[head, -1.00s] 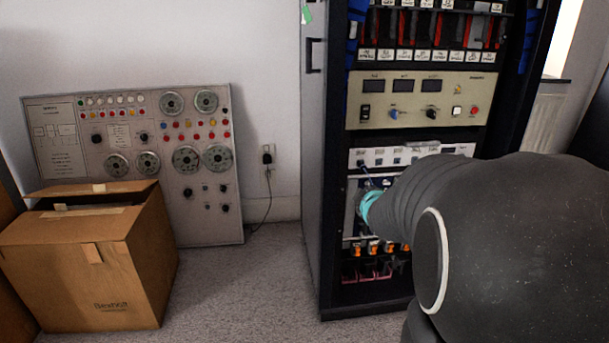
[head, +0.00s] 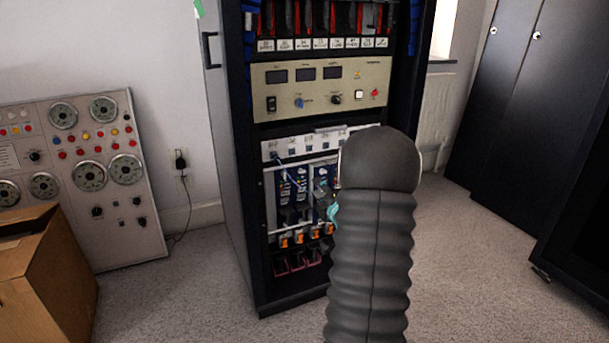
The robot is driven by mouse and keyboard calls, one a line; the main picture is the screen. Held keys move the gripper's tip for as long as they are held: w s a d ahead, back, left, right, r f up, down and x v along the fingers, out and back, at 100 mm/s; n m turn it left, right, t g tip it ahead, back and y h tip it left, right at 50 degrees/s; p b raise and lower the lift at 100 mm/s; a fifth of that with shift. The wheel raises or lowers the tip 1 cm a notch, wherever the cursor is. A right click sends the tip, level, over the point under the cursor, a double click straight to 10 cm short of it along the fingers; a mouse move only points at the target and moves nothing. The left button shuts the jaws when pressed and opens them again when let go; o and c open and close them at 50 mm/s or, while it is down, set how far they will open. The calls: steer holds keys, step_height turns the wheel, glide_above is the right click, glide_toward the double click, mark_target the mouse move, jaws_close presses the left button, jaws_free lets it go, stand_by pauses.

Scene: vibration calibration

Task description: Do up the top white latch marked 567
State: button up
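The black rack (head: 235,180) stands in the middle of the head view. A white strip (head: 268,151) with several small labels and dark blue squares runs across it. The labels are too small to read, so I cannot make out which latch is marked 567. Below the strip, blue and dark modules (head: 284,190) sit in a pale frame, with orange latches (head: 299,237) along the bottom. My gripper (head: 321,197) is in front of the right part of these modules, mostly hidden behind my dark arm. I cannot tell whether it touches anything or how its fingers stand.
A beige panel (head: 320,112) with displays and knobs sits above the strip. A cardboard box (head: 45,275) and a grey gauge panel (head: 115,225) stand at the left. Dark cabinets (head: 520,90) stand at the right. Carpet (head: 455,270) is clear right of the rack.

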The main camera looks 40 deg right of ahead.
mark_target(303, 172)
steer(key=p+x, duration=0.1)
steer(key=x, duration=0.9)
steer(key=shift+w+d, duration=0.1)
steer(key=shift+w, duration=0.1)
jaws_close()
